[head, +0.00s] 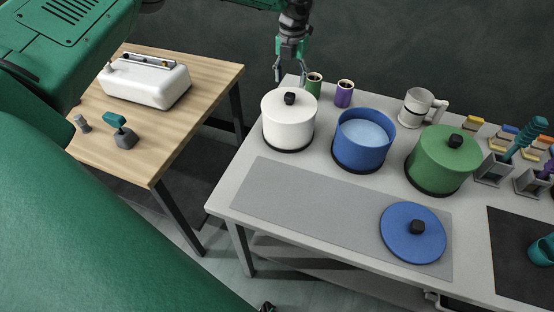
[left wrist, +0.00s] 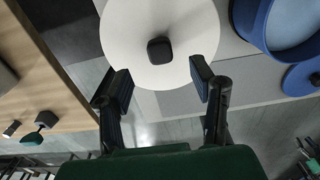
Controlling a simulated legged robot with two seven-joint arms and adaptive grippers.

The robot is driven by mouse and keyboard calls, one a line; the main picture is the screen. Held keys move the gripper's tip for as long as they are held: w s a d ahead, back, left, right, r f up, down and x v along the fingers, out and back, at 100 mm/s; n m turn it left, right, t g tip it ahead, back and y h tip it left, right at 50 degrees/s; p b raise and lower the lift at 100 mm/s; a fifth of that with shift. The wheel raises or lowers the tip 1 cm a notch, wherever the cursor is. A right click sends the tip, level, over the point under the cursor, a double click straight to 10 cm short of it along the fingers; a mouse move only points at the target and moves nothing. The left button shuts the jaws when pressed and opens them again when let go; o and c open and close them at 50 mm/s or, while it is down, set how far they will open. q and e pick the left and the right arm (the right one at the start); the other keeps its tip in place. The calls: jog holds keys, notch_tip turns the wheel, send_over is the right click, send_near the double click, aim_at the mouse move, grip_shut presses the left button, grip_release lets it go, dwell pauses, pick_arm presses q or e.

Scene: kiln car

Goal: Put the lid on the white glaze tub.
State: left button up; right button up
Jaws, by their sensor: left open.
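The white tub (head: 288,130) stands at the left end of the grey table. A white lid (head: 276,103) with a black knob (head: 290,98) sits on top of it and looks level. My left gripper (head: 290,76) is open and empty, above and behind the white tub in the head view. In the left wrist view the white lid (left wrist: 125,25) and its knob (left wrist: 160,50) show just beyond the parted fingers (left wrist: 160,78). My right gripper is not in view.
A blue tub (head: 360,150) stands open; its blue lid (head: 400,243) lies on the grey mat (head: 300,205). A lidded green tub (head: 436,165) is to the right. Green and purple cups (head: 344,95) and a mug (head: 417,107) stand behind. A wooden table (head: 180,125) is left.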

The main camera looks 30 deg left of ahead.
pick_arm(q)
jog(key=shift+r+p, duration=0.45)
jog(key=shift+r, duration=0.35)
notch_tip(320, 180, up, 12)
dwell(0.3)
jog(key=shift+w+f, duration=0.1)
